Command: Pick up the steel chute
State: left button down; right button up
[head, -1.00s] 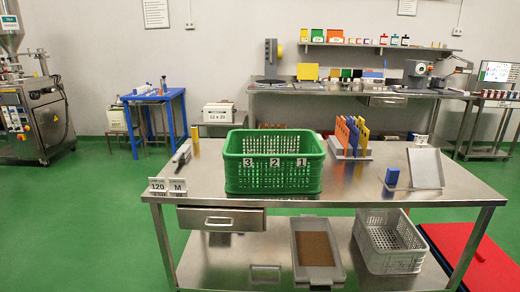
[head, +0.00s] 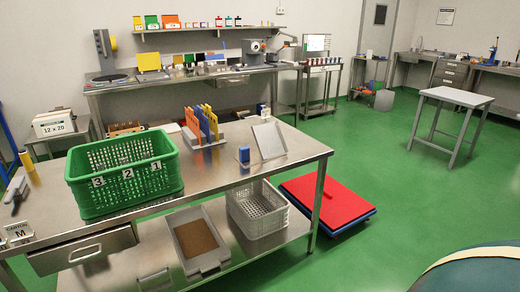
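No thing in the head view is clearly the steel chute. A tilted grey plate (head: 269,140) stands at the right end of the steel table (head: 235,180), beside a small blue block (head: 244,155). I cannot tell whether this plate is the chute. A grey tray with a brown bottom (head: 187,262) lies on the table's lower shelf. Neither of my grippers is in view.
A green crate (head: 125,193) stands on the table's left part. A pale perforated basket (head: 245,230) sits on the lower shelf. A small grey table (head: 455,97) stands right; green floor lies between.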

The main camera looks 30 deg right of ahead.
aim_at(271, 142)
jog(key=i+l+z, duration=0.2)
jog(key=i+l, duration=0.35)
jog(key=l, duration=0.25)
jog(key=i+l+z, duration=0.2)
jog(key=i+l, duration=0.45)
